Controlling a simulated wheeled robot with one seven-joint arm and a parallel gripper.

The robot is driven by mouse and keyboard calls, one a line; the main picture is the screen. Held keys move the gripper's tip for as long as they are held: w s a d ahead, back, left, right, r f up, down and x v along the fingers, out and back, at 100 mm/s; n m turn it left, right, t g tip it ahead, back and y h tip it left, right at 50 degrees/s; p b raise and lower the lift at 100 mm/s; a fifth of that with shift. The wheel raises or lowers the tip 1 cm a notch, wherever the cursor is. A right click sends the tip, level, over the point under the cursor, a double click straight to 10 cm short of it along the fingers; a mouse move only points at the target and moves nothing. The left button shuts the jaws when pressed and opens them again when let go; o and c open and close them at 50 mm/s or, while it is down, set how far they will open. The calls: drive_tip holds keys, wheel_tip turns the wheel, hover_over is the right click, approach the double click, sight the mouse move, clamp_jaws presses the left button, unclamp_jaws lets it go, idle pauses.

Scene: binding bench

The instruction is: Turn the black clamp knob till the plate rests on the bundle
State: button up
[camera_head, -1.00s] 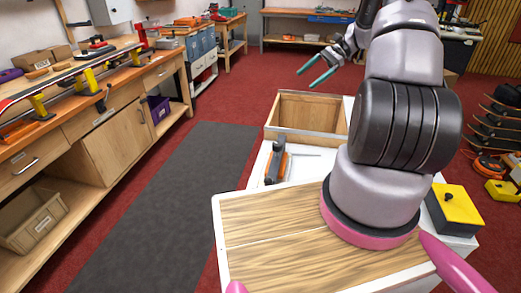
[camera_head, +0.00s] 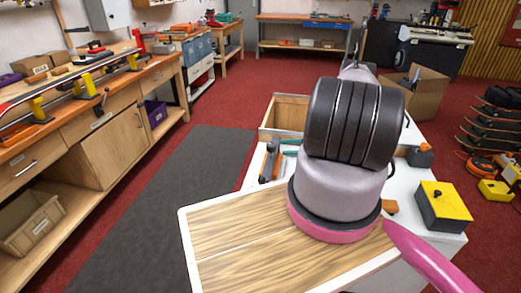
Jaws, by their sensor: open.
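I cannot make out a clamp plate or a bundle for certain, and no black clamp knob can be told surely. A black crank-like handle (camera_head: 101,103) hangs at the front of the left workbench, below the long ski-like piece. My gripper (camera_head: 287,147) shows only as two teal fingertips, apart, past my arm. They are just right of a grey and orange tool (camera_head: 270,160) on the white surface; whether they touch it I cannot tell. Nothing shows between them. My arm hides the rest of the gripper and much of the surface behind it.
An open wooden box (camera_head: 283,112) stands behind the tool. A yellow and black box (camera_head: 443,206) and a small dark box with an orange top (camera_head: 420,156) are at right. A wooden board (camera_head: 240,245) lies in front. The dark floor mat (camera_head: 165,225) at left is clear.

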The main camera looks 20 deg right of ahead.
sight(270, 143)
drive_tip(key=x, duration=1)
drive_tip(key=shift+w+a, duration=0.1)
drive_tip(key=c, duration=1.4)
drive_tip(key=shift+t, duration=0.3)
